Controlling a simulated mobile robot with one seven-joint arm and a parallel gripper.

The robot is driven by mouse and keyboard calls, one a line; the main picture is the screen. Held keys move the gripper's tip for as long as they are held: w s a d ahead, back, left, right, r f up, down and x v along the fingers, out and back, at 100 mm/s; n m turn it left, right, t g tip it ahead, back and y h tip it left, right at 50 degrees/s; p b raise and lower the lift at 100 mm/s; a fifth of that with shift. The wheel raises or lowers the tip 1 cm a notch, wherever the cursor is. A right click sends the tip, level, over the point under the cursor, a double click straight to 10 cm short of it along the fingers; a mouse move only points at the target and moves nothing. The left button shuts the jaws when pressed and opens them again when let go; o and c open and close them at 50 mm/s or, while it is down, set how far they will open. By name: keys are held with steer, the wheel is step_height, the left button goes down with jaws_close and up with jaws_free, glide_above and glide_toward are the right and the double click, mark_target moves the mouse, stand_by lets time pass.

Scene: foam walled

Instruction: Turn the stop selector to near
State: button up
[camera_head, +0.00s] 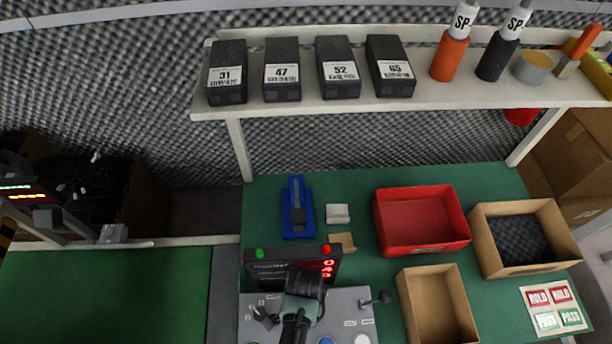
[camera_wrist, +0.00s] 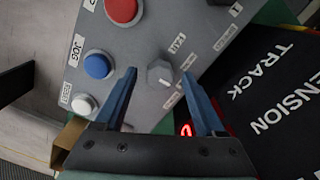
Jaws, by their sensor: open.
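A grey control panel (camera_wrist: 125,50) fills much of the wrist view. On it is a small grey selector knob (camera_wrist: 160,73), with a pale mark and small labels around it too blurred to read surely. My gripper (camera_wrist: 158,74) is open, its two blue fingers on either side of the knob in the picture. I cannot tell how far above the knob the tips are, or whether they touch it. In the head view my gripper and wrist (camera_head: 302,284) cover part of the panel (camera_head: 345,303), and the knob between the fingers is hidden there.
Red (camera_wrist: 122,9), blue (camera_wrist: 98,64) and white (camera_wrist: 84,105) buttons sit beside the knob. A black display box (camera_head: 265,266) stands behind the panel. A lever (camera_head: 376,298) projects at right. A red bin (camera_head: 383,240) and cardboard trays (camera_head: 480,268) stand further right.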

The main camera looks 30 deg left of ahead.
jaws_close()
stand_by(0.3)
steer(key=shift+n, duration=0.3)
steer(key=n+p, duration=0.2)
steer(key=n, duration=0.1)
steer(key=shift+r+n, duration=0.1)
steer(key=shift+n, duration=0.2)
steer(key=shift+n+p, duration=0.6)
steer(key=shift+n, duration=1.7)
